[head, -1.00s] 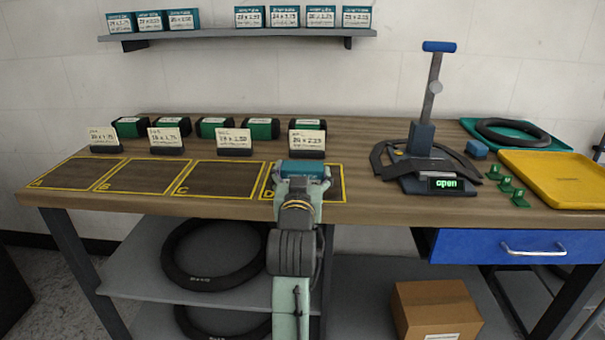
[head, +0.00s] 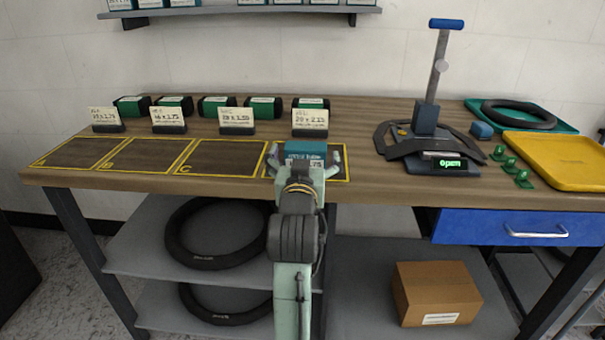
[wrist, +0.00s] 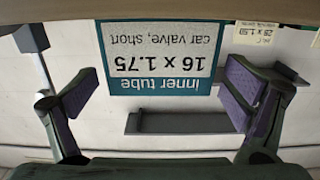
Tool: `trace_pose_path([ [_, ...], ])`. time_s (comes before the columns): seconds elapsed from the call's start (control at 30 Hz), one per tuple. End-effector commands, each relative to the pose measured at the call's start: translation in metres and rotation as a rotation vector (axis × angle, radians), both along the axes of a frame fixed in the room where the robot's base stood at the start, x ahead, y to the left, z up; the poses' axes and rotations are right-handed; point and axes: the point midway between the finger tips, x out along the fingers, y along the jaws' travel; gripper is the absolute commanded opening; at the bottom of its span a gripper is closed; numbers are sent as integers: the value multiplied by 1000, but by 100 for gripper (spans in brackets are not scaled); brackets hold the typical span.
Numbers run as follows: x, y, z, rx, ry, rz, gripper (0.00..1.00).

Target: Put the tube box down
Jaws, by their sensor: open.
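The tube box (head: 305,150) is teal with a white label and stands in the yellow-outlined square D (head: 338,172) at the front of the bench. In the wrist view the tube box (wrist: 160,50) appears upside down, and its label reads "inner tube 16 x 1.75, car valve, short". My gripper (head: 303,160) is open, with one finger on each side of the box. In the wrist view my gripper (wrist: 152,98) shows a gap between each purple pad and the box. The box's underside is hidden in the head view.
Squares A, B and C (head: 222,157) to the left are empty. Size cards (head: 310,122) and several dark green boxes (head: 263,107) stand behind. A tyre tool (head: 428,130) with an "open" display, green pieces (head: 512,166) and a yellow tray (head: 560,160) are to the right.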

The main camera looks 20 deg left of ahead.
Motion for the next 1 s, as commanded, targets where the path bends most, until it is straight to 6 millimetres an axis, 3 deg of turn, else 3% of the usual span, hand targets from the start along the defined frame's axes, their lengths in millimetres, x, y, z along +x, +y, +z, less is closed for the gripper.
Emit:
trace_pose_path([
  [0.17, -42, -12, -2, 1, -3, 0, 95],
  [1.0, -95, -28, -2, 2, -3, -1, 95],
])
